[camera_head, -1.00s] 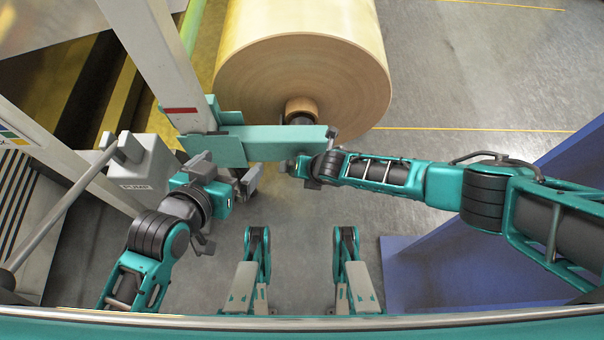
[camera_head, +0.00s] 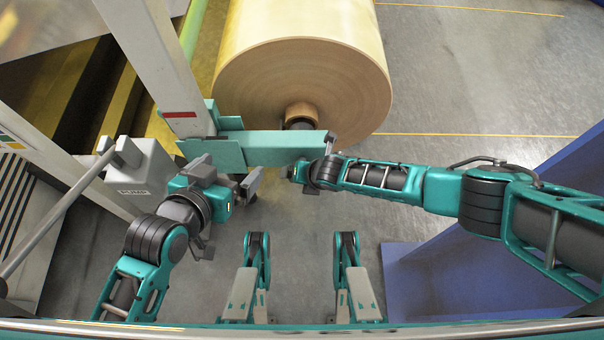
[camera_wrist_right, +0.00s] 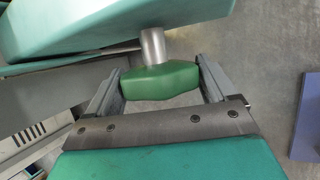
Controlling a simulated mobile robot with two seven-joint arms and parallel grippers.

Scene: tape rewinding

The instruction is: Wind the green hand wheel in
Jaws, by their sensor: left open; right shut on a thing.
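The green hand wheel (camera_wrist_right: 160,82) is a small lobed knob on a short metal shaft under the teal beam, in the right wrist view. My right gripper (camera_wrist_right: 161,86) is shut on it, with one finger on each side. In the head view my right gripper (camera_head: 301,172) is beside the lower right end of the teal beam (camera_head: 270,148), and the wheel cannot be made out there. My left gripper (camera_head: 246,184) is open just below the left part of the beam, with nothing visible between its fingers.
A large brown roll (camera_head: 305,85) sits behind the beam on a core. A pale upright post (camera_head: 160,60) and a grey box with a bar (camera_head: 140,175) stand at left. A blue panel (camera_head: 480,255) is at right. Grey floor lies between.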

